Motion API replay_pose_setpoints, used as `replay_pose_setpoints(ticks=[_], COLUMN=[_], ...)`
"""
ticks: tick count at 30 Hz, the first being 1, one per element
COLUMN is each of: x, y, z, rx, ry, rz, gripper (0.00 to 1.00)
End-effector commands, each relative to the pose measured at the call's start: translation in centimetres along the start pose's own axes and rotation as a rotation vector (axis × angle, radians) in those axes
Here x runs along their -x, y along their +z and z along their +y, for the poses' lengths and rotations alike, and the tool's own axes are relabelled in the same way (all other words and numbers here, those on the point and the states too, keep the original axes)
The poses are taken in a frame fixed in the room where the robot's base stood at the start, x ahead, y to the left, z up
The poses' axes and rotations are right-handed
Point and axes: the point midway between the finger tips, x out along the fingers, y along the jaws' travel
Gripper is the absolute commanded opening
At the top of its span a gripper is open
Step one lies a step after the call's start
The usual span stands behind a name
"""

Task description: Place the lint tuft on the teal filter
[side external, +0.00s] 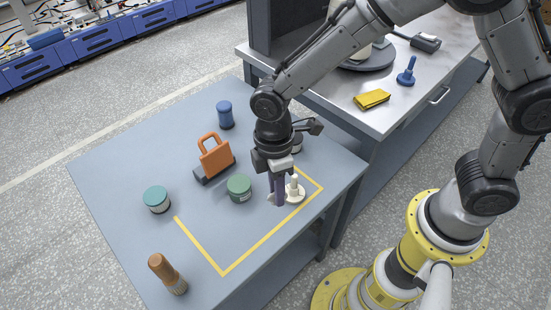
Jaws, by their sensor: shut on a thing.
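My gripper (277,201) points down over the table, inside the yellow-taped corner. It is shut on a small pale thing at its fingertips, which looks like the lint tuft (271,199); the fingers hide part of it. I cannot tell whether the tuft touches the table. The teal filter (156,194), a short round canister with a teal top and a pale lower band, stands upright at the left of the table, well apart from my gripper. Nothing lies on its top.
A green canister (239,185) stands just left of my gripper, and a white peg on a round base (295,188) is close on its right. An orange-handled block (214,158), a blue cylinder (225,114) and a brown-handled brush (167,273) stand farther off. The front middle is clear.

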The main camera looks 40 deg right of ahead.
Motion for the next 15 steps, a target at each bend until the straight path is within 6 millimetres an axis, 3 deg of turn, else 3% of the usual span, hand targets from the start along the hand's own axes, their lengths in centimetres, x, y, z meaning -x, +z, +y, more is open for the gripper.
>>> replay_pose_setpoints(ticks=[5,15], x=[-0.5,-2.1], y=[3.5,12.7], z=[4.7,13.8], rx=[-0.167,-0.729], ry=[-0.014,-0.021], rz=[0.000,0.043], gripper=[0.00,0.00])
